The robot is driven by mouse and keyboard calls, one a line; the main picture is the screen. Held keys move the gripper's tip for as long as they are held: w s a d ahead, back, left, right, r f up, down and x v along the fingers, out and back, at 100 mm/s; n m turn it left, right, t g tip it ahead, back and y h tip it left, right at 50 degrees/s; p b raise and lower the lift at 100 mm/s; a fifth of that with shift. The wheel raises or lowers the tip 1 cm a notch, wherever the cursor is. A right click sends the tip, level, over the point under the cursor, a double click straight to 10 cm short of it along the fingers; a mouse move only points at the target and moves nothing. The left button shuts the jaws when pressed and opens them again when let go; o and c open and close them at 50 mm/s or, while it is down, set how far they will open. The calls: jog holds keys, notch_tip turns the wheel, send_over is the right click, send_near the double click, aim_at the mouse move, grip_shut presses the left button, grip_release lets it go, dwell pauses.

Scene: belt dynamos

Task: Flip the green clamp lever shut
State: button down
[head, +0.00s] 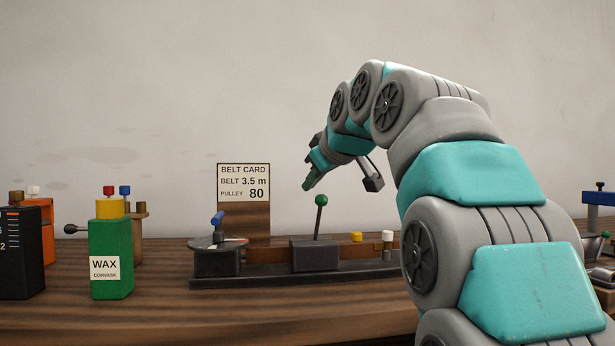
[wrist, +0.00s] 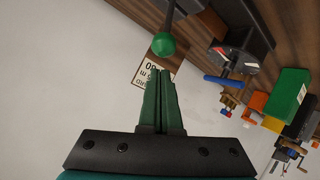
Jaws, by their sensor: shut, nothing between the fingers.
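The green clamp lever (head: 321,201) is a green ball on a thin dark stem. It stands nearly upright on a dark block (head: 316,255) in the middle of a long dark base. My gripper (head: 309,186) is above and slightly left of the ball in the head view, with its green fingers pointing down. In the wrist view the ball (wrist: 163,44) is just beyond the tips of my gripper (wrist: 160,72), and a small gap seems to show. The fingers are together with nothing between them.
A belt card (head: 243,182) reading 3.5 m and pulley 80 stands behind the base. A blue-handled dial (head: 217,260) is left of the lever. A green WAX bottle (head: 110,258) and other containers stand further left. Yellow and white knobs (head: 387,236) sit to the right.

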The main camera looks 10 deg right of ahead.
jog(key=shift+s+d+f, duration=0.35)
jog(key=shift+s+f, duration=0.05)
jog(key=shift+f, duration=0.1)
jog(key=s+f+t+b, duration=0.1)
jog(key=b, duration=0.3)
jog(key=s+t+b, duration=0.1)
jog(key=b, duration=0.2)
jog(key=shift+s+f+t+b, duration=0.25)
jog(key=shift+f+t+b, duration=0.05)
jog(key=shift+f+b, duration=0.1)
